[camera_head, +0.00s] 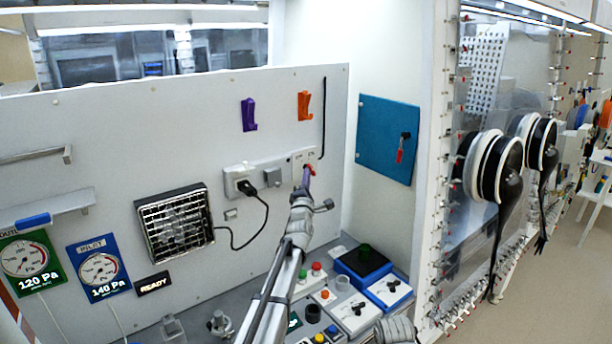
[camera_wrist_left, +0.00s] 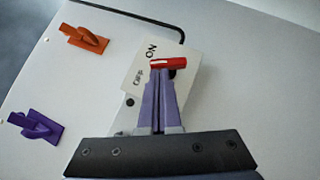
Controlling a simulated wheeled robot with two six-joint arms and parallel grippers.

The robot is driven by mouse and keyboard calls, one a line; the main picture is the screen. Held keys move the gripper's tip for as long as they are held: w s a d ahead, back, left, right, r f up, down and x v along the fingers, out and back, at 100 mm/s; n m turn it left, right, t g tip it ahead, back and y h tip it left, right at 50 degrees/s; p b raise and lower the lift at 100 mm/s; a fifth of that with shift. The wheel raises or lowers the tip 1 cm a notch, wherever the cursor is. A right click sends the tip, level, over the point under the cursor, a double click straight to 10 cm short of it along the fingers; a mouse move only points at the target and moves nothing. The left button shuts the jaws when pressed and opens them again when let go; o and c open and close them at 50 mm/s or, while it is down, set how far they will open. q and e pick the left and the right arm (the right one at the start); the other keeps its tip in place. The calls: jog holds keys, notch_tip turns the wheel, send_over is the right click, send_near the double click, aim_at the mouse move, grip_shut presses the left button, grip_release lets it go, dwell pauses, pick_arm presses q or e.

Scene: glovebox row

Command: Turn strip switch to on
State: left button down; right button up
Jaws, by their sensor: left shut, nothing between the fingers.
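The strip switch is a cream plate (camera_head: 300,157) on the upright panel, with a short red handle (camera_head: 311,169). In the left wrist view, the plate (camera_wrist_left: 124,88) carries the words ON and OFF. The red handle (camera_wrist_left: 166,64) lies crosswise there, its left end beside the labels and nearer ON. My left gripper (camera_head: 306,177) is at the switch, its purple fingers shut and empty. In the wrist view its fingertips (camera_wrist_left: 163,80) are just below the handle and hide part of the plate. I cannot tell whether they touch it.
A socket (camera_head: 240,181) with a black plug and cable is left of the switch. Orange (camera_head: 304,105) and purple (camera_head: 249,114) hooks sit above. A teal panel (camera_head: 387,138) with a red-handled lever is on the right wall. Control boxes (camera_head: 356,308) crowd the bench below.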

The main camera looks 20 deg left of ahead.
pick_arm(q)
jog(key=m+p, duration=0.1)
jog(key=r+m+g+h+p, duration=0.1)
jog(key=p, duration=0.1)
jog(key=shift+w+d+r+p, duration=0.2)
jog(key=shift+w+r+p, duration=0.05)
jog(key=shift+p, duration=0.05)
jog(key=shift+w, duration=0.1)
dwell(0.6)
jog(key=shift+r, duration=0.1)
